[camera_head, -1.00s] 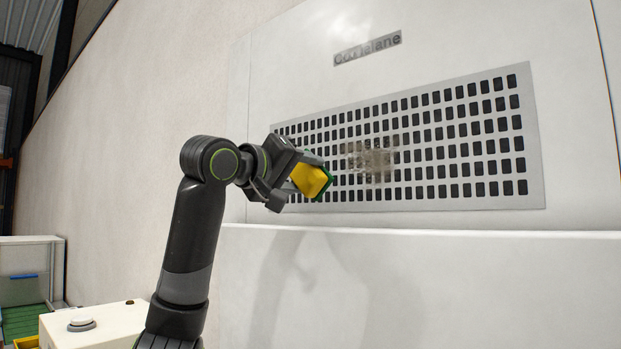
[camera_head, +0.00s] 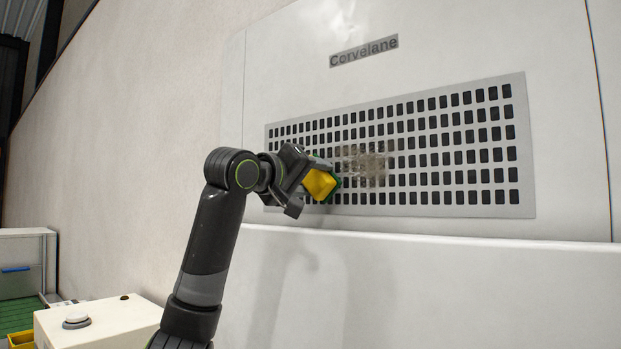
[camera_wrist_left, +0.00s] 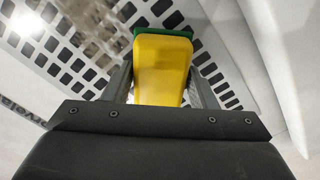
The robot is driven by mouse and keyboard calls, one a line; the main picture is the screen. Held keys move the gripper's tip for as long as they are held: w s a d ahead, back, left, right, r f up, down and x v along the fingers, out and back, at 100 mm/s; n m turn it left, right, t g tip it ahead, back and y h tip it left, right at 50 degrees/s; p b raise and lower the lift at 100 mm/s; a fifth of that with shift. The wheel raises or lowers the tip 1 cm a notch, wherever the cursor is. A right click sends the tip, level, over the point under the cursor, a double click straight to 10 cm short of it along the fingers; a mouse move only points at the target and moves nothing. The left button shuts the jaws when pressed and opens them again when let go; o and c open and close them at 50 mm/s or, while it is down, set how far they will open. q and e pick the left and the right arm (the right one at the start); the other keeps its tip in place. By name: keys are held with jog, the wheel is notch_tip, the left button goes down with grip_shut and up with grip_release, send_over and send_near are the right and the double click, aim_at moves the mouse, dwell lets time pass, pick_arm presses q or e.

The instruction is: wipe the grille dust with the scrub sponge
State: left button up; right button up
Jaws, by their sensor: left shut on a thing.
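My left gripper (camera_head: 305,186) is shut on the scrub sponge (camera_head: 320,184), which is yellow with a green scrub side. The sponge is held in front of the lower left part of the grille (camera_head: 525,150), with its green side toward it. I cannot tell whether it touches. A brownish-grey dust patch (camera_head: 364,165) lies on the grille just right of the sponge. In the left wrist view the sponge (camera_wrist_left: 160,70) sits between the fingers, and the dust (camera_wrist_left: 95,40) shows to its upper left. My right gripper is not in view.
The grille is set in a white housing with a "Corvelane" plate (camera_head: 364,51) above it. A ledge (camera_head: 420,239) runs below the grille. A white box with a round button (camera_head: 76,321) stands at lower left, near a green and yellow item.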

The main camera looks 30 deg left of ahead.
aim_at(335, 178)
pick_arm(q)
jog(key=shift+w+p, duration=0.6)
jog(key=shift+w, duration=0.35)
dwell(0.3)
jog(key=shift+d, duration=0.2)
jog(key=shift+s+d, duration=0.15)
jog(key=shift+d, duration=0.75)
jog(key=shift+s+d, duration=0.1)
jog(key=shift+d, duration=0.75)
jog(key=shift+s+d, duration=0.1)
jog(key=shift+d, duration=2.65)
jog(key=shift+s+d+b, duration=0.2)
jog(key=shift+d+b, duration=0.1)
jog(key=shift+d, duration=1.85)
jog(key=shift+s+d+b, duration=0.15)
jog(key=shift+d+b, duration=0.1)
jog(key=shift+d, duration=1.9)
jog(key=shift+a+r+p, duration=0.15)
jog(key=shift+r+p, duration=0.4)
jog(key=shift+r, duration=0.25)
jog(key=shift+a+r, duration=0.1)
jog(key=shift+a, duration=0.15)
